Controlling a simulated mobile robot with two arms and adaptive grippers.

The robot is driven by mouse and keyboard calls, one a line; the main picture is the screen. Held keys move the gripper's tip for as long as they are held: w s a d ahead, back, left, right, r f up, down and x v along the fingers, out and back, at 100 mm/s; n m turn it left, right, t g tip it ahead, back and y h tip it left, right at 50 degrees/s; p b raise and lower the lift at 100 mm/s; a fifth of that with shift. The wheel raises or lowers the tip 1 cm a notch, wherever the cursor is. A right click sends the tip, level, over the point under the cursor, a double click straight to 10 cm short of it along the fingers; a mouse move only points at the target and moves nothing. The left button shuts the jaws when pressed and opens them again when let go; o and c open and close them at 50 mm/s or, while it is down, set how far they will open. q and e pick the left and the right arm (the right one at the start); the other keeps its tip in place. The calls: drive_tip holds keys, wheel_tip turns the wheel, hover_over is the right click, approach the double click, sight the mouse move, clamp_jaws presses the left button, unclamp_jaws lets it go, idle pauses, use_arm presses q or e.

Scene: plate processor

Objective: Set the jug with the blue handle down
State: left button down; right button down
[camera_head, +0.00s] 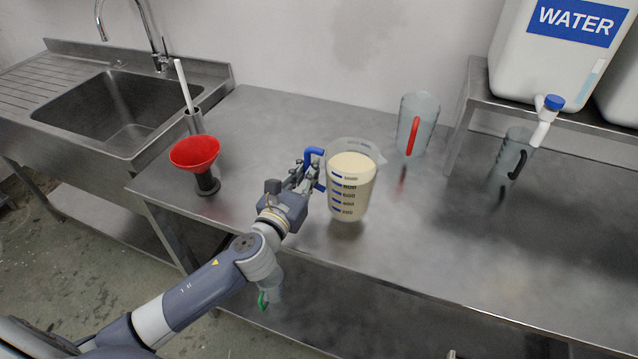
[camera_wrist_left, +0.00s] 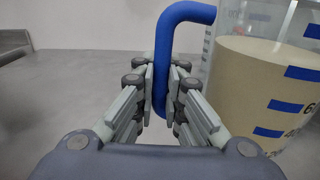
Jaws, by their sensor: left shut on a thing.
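The jug with the blue handle (camera_head: 350,190) is clear with blue markings and holds a cream-coloured liquid. It is upright at the front middle of the steel table; whether its base touches the tabletop I cannot tell. My left gripper (camera_head: 306,178) is shut on its blue handle (camera_head: 314,155), at the jug's left side. In the left wrist view the blue handle (camera_wrist_left: 165,70) stands between the fingers of my left gripper (camera_wrist_left: 163,95), with the jug (camera_wrist_left: 265,85) on the right. My right gripper is not in view.
On the steel table (camera_head: 440,240) stand a red funnel (camera_head: 195,150) on a dark holder, a red-handled jug (camera_head: 418,120) and a black-handled jug (camera_head: 512,150) under the water tank's tap (camera_head: 545,120). A green-handled jug (camera_head: 268,285) is below. The tabletop's front right is clear.

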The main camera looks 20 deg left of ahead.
use_arm(q)
drive_tip(key=shift+w+a+r, duration=0.1)
drive_tip(key=shift+w+a, duration=0.45)
drive_tip(key=shift+w, duration=0.15)
drive_tip(key=shift+f, duration=0.2)
drive_tip(key=shift+f+b, duration=0.45)
drive_tip(key=shift+f, duration=1.1)
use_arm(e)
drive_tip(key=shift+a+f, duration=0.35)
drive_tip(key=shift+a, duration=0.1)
use_arm(q)
drive_tip(key=shift+f, duration=0.1)
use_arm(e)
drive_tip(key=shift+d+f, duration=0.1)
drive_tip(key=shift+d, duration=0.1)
use_arm(q)
drive_tip(key=c, duration=2)
unclamp_jaws()
drive_tip(key=shift+f, duration=0.25)
drive_tip(key=o, duration=0.3)
drive_tip(key=shift+s, duration=0.1)
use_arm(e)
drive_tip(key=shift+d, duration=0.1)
use_arm(q)
drive_tip(key=shift+r, duration=0.1)
